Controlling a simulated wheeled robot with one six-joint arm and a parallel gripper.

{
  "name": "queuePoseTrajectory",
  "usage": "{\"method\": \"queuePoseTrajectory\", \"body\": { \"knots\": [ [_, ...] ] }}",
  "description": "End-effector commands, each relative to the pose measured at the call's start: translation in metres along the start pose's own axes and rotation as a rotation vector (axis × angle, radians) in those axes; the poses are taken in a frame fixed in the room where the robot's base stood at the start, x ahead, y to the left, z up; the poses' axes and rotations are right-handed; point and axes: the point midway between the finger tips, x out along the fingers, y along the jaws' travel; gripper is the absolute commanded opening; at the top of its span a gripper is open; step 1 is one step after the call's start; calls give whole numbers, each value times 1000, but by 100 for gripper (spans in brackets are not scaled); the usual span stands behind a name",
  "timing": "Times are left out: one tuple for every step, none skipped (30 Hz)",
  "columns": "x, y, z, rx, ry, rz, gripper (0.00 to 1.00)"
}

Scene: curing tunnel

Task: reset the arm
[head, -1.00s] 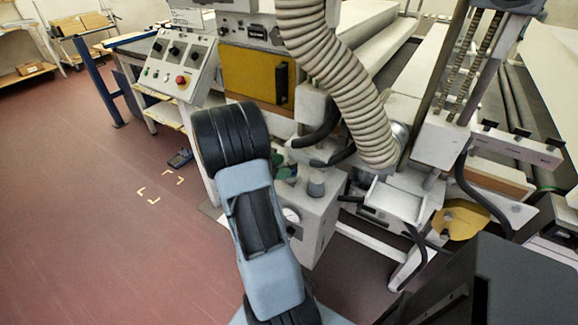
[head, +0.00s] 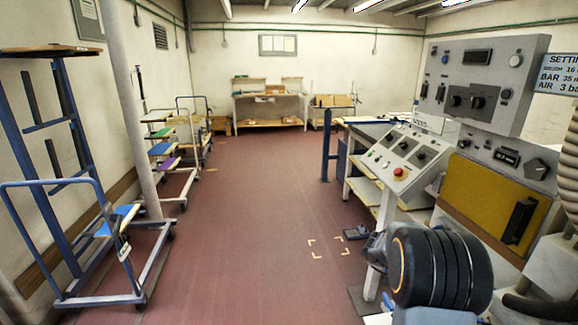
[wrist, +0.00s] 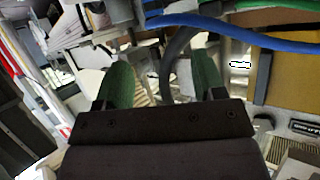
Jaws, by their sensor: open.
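My gripper (wrist: 164,84) shows in the wrist view with its two green fingers apart, so it is open. Nothing is held between the fingers; machine parts and a dark hose lie blurred beyond them. In the head view part of my arm (head: 440,268) shows at the lower right, in front of the machine. My gripper itself is not visible in the head view.
The machine's control panel (head: 402,160) with a red button stands close to my arm, beside a yellow door (head: 490,200). Blue trolleys (head: 75,240) line the left wall. A shelf table (head: 270,105) stands at the back.

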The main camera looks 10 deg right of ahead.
Motion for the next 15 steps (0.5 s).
{"method": "queuePoseTrajectory", "body": {
  "knots": [
    [0,-9,5,21,-29,-49,63],
    [-1,-16,9,33,-49,-93,63],
    [-2,-28,15,44,-80,-167,63],
    [-3,-38,21,48,-107,-232,63],
    [-6,-48,28,47,-138,-302,63],
    [-12,-61,36,40,-186,-407,63],
    [-19,-71,41,31,-226,-491,63],
    [-29,-79,46,17,-270,-577,63],
    [-46,-88,51,-10,-333,-692,63],
    [-61,-93,56,-38,-383,-776,63],
    [-76,-95,59,-72,-433,-856,63],
    [-99,-94,64,-128,-502,-960,63],
    [-116,-90,68,-179,-553,-1033,63],
    [-134,-84,71,-235,-604,-1102,63],
    [-156,-72,75,-321,-670,-1185,63]
  ]
}}
